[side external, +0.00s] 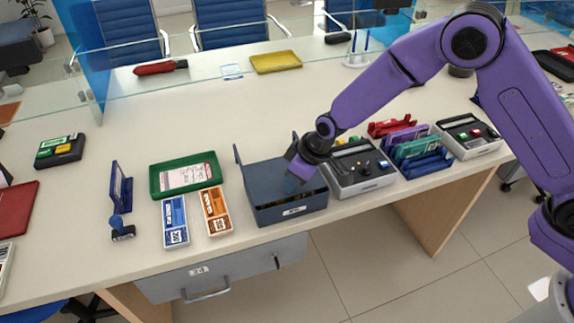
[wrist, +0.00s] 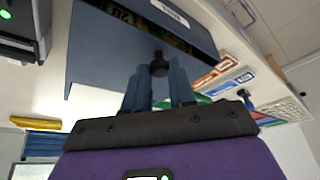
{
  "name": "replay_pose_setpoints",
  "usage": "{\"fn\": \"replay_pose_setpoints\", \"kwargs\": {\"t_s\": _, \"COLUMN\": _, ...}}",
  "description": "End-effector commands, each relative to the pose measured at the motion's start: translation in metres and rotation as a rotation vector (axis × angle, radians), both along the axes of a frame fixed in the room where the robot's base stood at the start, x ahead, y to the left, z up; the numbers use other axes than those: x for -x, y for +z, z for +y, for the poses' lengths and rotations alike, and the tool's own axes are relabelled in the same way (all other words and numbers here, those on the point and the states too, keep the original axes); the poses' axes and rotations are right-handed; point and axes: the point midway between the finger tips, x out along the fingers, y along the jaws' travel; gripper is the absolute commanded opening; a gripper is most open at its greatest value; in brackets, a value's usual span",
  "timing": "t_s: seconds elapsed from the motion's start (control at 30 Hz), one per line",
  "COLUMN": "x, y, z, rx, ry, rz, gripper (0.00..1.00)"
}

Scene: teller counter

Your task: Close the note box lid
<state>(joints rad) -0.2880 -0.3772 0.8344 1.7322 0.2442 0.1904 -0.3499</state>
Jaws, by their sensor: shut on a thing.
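The dark blue-grey note box (side external: 291,214) stands near the counter's front edge in the side view, with a white label on its front. Its lid (wrist: 105,60) is a flat panel that is tilted over the box and partly open. A dark gap between lid and box front shows in the wrist view, with some contents inside. My gripper (side external: 293,183) is over the lid. In the wrist view my gripper (wrist: 159,80) has its two blue fingers on either side of the lid's small black knob (wrist: 159,64) and is shut on it.
A grey counting machine (side external: 361,181) stands close to the right of the box. A green tray (side external: 158,192), an orange note bundle (side external: 215,211) and a blue one (side external: 175,221) lie to its left. A glass screen (side external: 255,62) runs behind. The counter's middle is clear.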

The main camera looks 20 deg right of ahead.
Motion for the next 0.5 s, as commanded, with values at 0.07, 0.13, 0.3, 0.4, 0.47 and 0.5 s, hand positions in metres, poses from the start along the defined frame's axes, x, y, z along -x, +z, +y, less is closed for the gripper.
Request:
{"fn": "replay_pose_setpoints", "kwargs": {"t_s": 0.07, "x": 0.011, "y": 0.0, "z": 0.001, "rx": 0.0, "ry": 0.004, "rz": 0.001, "gripper": 0.0}}
{"fn": "replay_pose_setpoints", "kwargs": {"t_s": 0.13, "x": 0.016, "y": 0.0, "z": 0.001, "rx": 0.0, "ry": 0.004, "rz": 0.001, "gripper": 0.0}}
{"fn": "replay_pose_setpoints", "kwargs": {"t_s": 0.3, "x": 0.02, "y": 0.0, "z": 0.001, "rx": 0.002, "ry": 0.004, "rz": 0.002, "gripper": 0.0}}
{"fn": "replay_pose_setpoints", "kwargs": {"t_s": 0.4, "x": 0.021, "y": 0.0, "z": 0.001, "rx": 0.003, "ry": 0.005, "rz": 0.004, "gripper": 0.0}}
{"fn": "replay_pose_setpoints", "kwargs": {"t_s": 0.47, "x": 0.022, "y": 0.0, "z": 0.001, "rx": 0.004, "ry": 0.006, "rz": 0.006, "gripper": 0.0}}
{"fn": "replay_pose_setpoints", "kwargs": {"t_s": 0.5, "x": 0.022, "y": 0.0, "z": 0.001, "rx": 0.004, "ry": 0.007, "rz": 0.008, "gripper": 0.0}}
